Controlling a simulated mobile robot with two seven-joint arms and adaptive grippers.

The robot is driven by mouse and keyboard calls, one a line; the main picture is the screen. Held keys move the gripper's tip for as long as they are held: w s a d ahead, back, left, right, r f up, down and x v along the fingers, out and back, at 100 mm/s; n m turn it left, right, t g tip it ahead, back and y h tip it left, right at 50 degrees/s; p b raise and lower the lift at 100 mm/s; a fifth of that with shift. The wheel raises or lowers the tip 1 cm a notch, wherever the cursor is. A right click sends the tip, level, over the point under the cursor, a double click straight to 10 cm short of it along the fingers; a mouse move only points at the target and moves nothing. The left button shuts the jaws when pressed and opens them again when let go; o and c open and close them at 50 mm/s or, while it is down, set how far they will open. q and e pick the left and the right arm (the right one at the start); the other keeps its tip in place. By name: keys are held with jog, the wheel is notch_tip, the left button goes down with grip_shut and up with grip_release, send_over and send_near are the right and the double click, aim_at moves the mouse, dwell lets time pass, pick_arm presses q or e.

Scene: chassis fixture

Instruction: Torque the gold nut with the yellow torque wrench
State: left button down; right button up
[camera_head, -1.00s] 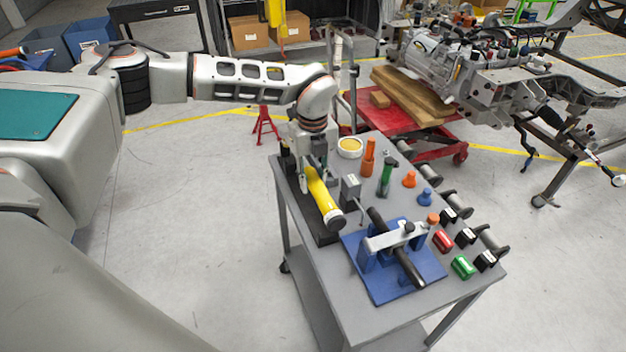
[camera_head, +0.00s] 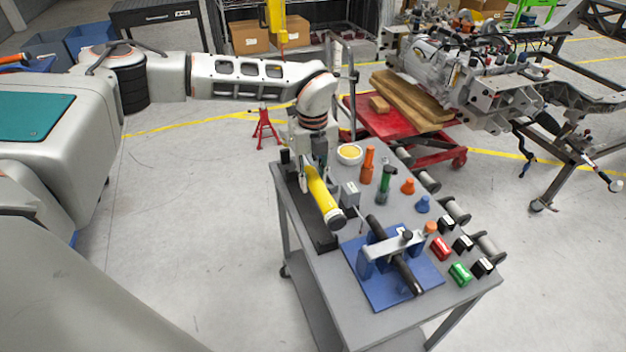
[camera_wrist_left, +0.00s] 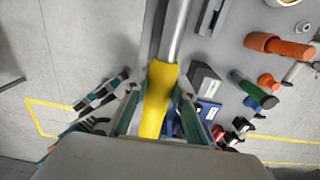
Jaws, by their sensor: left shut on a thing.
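The yellow torque wrench (camera_head: 322,193) is over the left part of the grey cart, above or on a long black tray (camera_head: 310,219). My left gripper (camera_head: 316,168) is shut around its yellow handle. In the left wrist view, the yellow handle (camera_wrist_left: 157,88) lies between the green-sided fingers of my left gripper (camera_wrist_left: 157,112), with the silver shaft pointing away. I cannot tell whether the wrench touches the tray. A blue fixture plate (camera_head: 422,268) with a grey clamp bridge and a black bar stands at the cart's front. I cannot make out the gold nut. My right gripper is not in view.
The cart top (camera_head: 352,308) also holds a white bowl (camera_head: 349,155) with yellow contents, orange and green-handled tools, a red block (camera_head: 441,248), a green block (camera_head: 460,274) and several rollers along the right edge. A chassis (camera_head: 480,85) stands behind. Floor left of the cart is clear.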

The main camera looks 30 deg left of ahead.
pick_arm(q)
jog(key=shift+r+p, duration=0.45)
jog(key=shift+r, duration=1.85)
